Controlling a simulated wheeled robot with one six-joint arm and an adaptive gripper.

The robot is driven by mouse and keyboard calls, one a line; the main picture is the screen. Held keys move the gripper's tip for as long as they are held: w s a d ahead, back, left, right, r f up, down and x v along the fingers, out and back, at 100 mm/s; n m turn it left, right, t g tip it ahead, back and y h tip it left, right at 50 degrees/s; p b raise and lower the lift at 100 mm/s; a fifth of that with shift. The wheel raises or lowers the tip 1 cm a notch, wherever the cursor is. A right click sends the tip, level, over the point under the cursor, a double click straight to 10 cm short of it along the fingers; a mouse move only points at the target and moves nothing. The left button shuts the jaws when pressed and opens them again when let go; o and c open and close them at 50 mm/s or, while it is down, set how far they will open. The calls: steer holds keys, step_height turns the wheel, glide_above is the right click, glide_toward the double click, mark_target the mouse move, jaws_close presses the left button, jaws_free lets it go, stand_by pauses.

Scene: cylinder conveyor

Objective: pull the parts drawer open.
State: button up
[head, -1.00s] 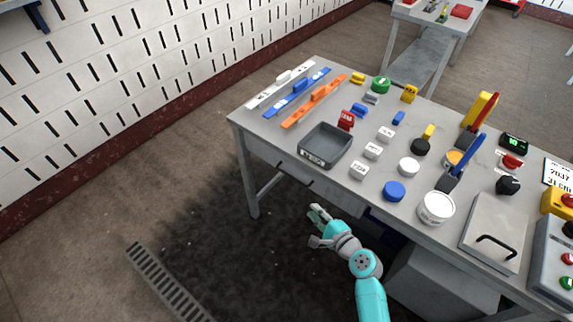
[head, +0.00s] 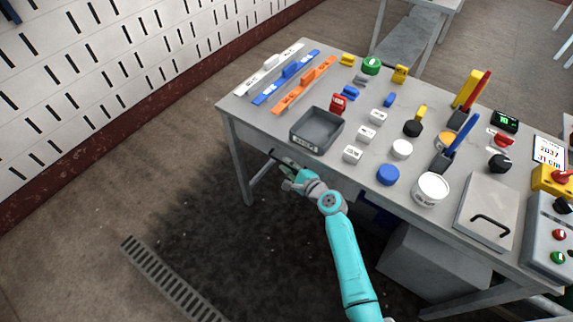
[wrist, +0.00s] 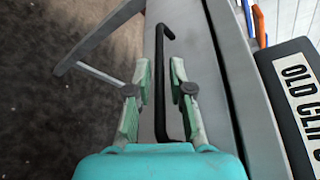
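The drawer front (wrist: 190,30) is a grey panel under the tabletop and looks shut. Its black bar handle (wrist: 160,85) runs lengthwise in the wrist view; in the head view the handle (head: 274,154) is partly hidden by my gripper. My gripper (wrist: 160,68) is open, with one finger on each side of the handle. A gap shows between the bar and each finger. In the head view my gripper (head: 287,172) is at the drawer front, below the dark grey tray.
The dark grey tray (head: 316,122) stands on the tabletop above the drawer. Coloured rails, small blocks and several round containers cover the table. A table leg (head: 240,170) stands left of my gripper. A grey box (head: 430,262) stands under the table. The floor in front is clear.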

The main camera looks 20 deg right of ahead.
steer(key=shift+w+a, duration=0.1)
steer(key=shift+w, duration=0.25)
steer(key=shift+c, duration=0.3)
jaws_close()
steer(key=shift+a+f, duration=0.1)
